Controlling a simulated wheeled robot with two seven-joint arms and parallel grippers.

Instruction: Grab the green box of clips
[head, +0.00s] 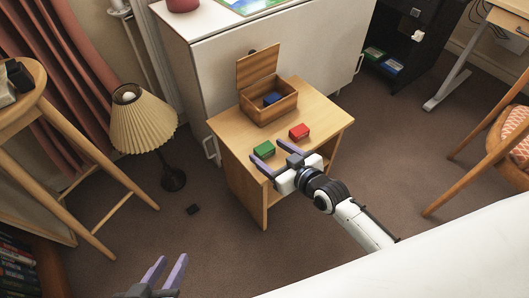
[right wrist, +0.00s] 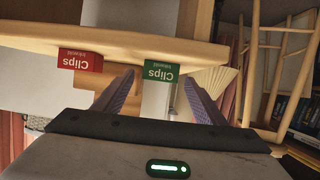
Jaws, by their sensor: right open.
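The green box of clips (head: 264,149) lies on the small wooden table, near its front edge. My right gripper (head: 271,153) is open, its purple fingers pointing at the green box from the near side. In the right wrist view, which is upside down, the green box (right wrist: 160,72) appears between the two open fingers (right wrist: 160,80), beyond or level with their tips; I see no grip on it. My left gripper (head: 166,270) is at the bottom left, over the floor, open and empty.
A red clips box (head: 299,131) sits right of the green one. An open wooden box (head: 268,108) with a blue box (head: 271,99) inside stands behind. A lamp (head: 138,122) and a stool (head: 25,105) are left. A white cabinet (head: 290,55) stands behind the table (head: 328,116).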

